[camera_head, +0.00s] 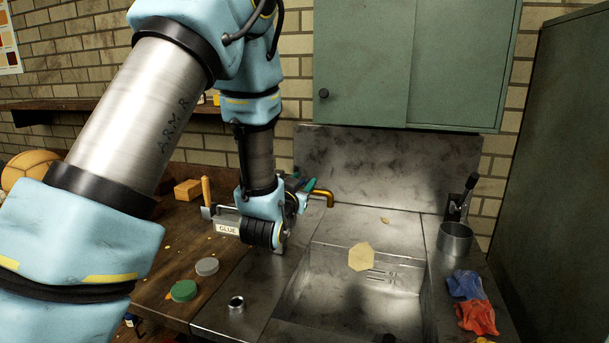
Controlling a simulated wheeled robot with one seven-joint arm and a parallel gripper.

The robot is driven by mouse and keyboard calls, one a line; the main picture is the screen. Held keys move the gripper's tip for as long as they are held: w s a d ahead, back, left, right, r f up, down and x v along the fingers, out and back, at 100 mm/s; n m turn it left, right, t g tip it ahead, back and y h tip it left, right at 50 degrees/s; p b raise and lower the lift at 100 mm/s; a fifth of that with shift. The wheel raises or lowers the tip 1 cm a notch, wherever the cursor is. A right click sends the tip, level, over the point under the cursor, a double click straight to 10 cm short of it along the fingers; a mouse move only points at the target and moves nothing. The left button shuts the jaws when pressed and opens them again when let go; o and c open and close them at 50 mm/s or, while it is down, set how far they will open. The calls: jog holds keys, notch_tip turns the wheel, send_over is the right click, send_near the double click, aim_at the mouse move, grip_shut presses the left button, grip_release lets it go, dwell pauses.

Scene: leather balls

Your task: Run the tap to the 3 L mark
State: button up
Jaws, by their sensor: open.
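The tap's brass spout (322,194) shows at the back left of the steel sink (300,285), bent down over it. Teal parts (307,184) show just left of the spout. My gripper (290,203) is beside them, open, on the spout's left. Its wrist covers much of that area, and its fingertips are mostly hidden, so I cannot tell whether they touch the tap. No running water shows. A pale hexagonal patch (361,257) is in the sink, near dark slot-like marks (390,276). I cannot read a 3 L mark.
A glue container (226,228) stands left of my wrist. A green lid (184,290), grey lid (207,266) and metal ring (236,303) lie at front left. A metal pot (455,239) and blue and red cloths (474,302) are on the right. A green cabinet (410,60) hangs above.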

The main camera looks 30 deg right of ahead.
jog(key=shift+x, duration=0.9)
grip_shut()
dwell(0.9)
